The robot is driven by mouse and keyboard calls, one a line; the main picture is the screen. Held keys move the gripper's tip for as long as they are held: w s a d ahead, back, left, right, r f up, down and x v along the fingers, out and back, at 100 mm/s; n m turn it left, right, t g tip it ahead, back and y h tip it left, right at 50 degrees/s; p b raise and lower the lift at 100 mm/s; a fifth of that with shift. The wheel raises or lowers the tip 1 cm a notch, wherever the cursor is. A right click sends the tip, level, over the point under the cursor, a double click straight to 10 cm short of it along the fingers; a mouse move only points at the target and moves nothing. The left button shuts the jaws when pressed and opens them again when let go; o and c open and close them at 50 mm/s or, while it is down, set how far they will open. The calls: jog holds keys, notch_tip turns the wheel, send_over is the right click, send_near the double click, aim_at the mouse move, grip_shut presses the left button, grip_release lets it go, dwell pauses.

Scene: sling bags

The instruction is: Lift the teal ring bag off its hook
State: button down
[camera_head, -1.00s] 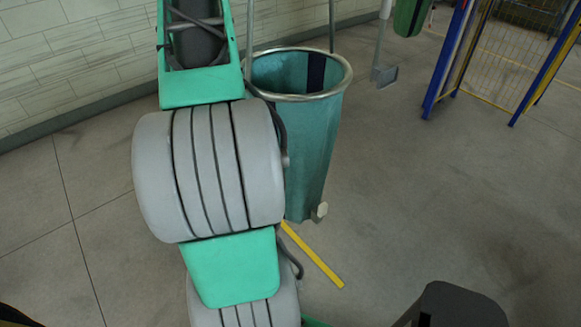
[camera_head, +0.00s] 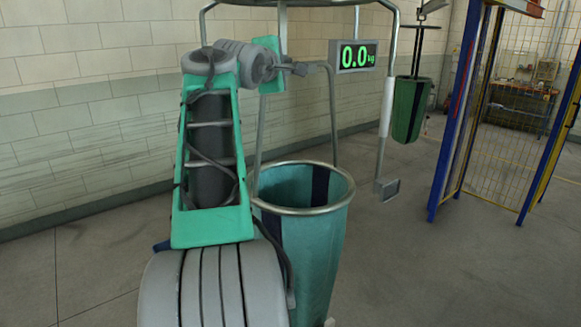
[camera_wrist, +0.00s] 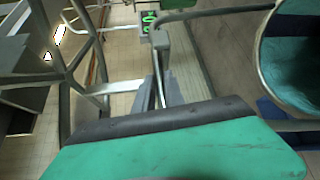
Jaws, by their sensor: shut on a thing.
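The teal ring bag (camera_head: 312,260) hangs upright in the head view, with a round metal rim and a dark blue stripe. A grey metal bail rises from its rim. My gripper (camera_head: 300,69) is above the rim and shut on the top of this bail. The wrist view shows my gripper's fingers (camera_wrist: 163,60) at the bail bar, with the bag's open mouth (camera_wrist: 300,65) at the right. The hook itself is not clear; a metal post comes down from the overhead bar just above my gripper. I cannot tell whether the bail still touches the hook.
A scale display (camera_head: 356,56) reads 0.0 kg, right of my gripper. A dark green bag (camera_head: 410,108) hangs farther back. A blue and yellow cage (camera_head: 460,120) stands right. The tiled wall (camera_head: 90,90) is behind; floor right of the bag is clear.

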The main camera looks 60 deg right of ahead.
jog(key=shift+r, duration=0.25)
jog(key=s+a+r+p, duration=0.1)
jog(key=a+r, duration=0.2)
jog(key=a, duration=0.6)
jog(key=s+a+r, duration=0.1)
jog(key=a+r, duration=0.3)
jog(key=a, duration=0.5)
jog(key=shift+s+p, duration=0.2)
jog(key=shift+p, duration=0.15)
dwell(0.5)
